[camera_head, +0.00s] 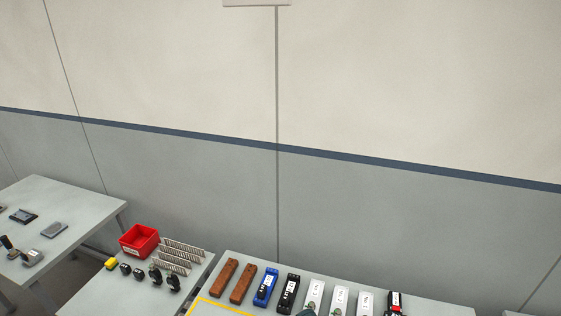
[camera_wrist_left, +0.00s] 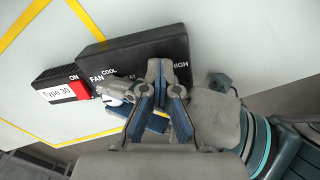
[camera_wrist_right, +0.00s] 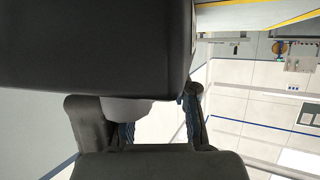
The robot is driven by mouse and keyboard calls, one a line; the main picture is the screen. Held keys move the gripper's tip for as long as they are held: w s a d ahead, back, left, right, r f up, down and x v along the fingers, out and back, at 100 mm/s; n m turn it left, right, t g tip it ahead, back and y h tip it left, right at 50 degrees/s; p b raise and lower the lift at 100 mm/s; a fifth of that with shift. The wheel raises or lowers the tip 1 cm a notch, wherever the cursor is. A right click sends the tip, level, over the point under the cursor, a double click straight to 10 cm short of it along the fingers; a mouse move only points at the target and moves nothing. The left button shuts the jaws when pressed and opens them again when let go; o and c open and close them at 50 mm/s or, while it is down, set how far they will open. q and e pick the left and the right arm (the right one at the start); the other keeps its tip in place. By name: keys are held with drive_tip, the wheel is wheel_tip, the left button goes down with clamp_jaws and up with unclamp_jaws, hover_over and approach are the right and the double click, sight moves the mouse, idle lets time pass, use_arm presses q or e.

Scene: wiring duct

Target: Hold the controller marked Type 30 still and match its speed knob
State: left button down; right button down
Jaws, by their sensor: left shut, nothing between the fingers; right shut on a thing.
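The black controller (camera_wrist_left: 135,45) shows in the left wrist view, with a white Type 30 label, a red part by ON, and FAN, COOL and HIGH lettering. My left gripper (camera_wrist_left: 166,78) is shut and empty in front of its lettered face, partly covering the markings. Contact there is unclear. In the right wrist view, a large dark body (camera_wrist_right: 95,45), apparently the controller, fills the upper left. My right gripper (camera_wrist_right: 160,120) is shut on it at its lower edge. A rounded grey part (camera_wrist_right: 128,108) lies by one finger. The speed knob's setting cannot be read.
In the head view, a row of devices, including a blue one (camera_head: 266,287) and a black one (camera_head: 289,293), lies on the table. A red bin (camera_head: 139,240) and wire racks (camera_head: 180,252) stand left. Another table (camera_head: 60,205) is farther left.

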use_arm(q)
drive_tip(key=shift+s+d, duration=0.55)
drive_tip(key=shift+d, duration=0.1)
use_arm(e)
drive_tip(key=shift+w+a+r, duration=0.1)
use_arm(q)
drive_tip(key=shift+r, duration=0.3)
drive_tip(key=r, duration=0.4)
drive_tip(key=shift+w+d+r, duration=0.15)
drive_tip(key=shift+w+r, duration=0.2)
drive_tip(key=shift+r, duration=0.05)
use_arm(e)
drive_tip(key=shift+f, duration=0.35)
drive_tip(key=shift+s, duration=0.25)
use_arm(q)
drive_tip(key=shift+a+r, duration=0.2)
drive_tip(key=shift+r, duration=0.25)
drive_tip(key=shift+f, duration=0.1)
use_arm(e)
drive_tip(key=c, duration=0.9)
unclamp_jaws()
use_arm(q)
drive_tip(key=shift+a, duration=0.1)
use_arm(e)
drive_tip(key=shift+o, duration=0.4)
drive_tip(key=shift+w+r, duration=0.1)
use_arm(q)
drive_tip(key=shift+w, duration=0.1)
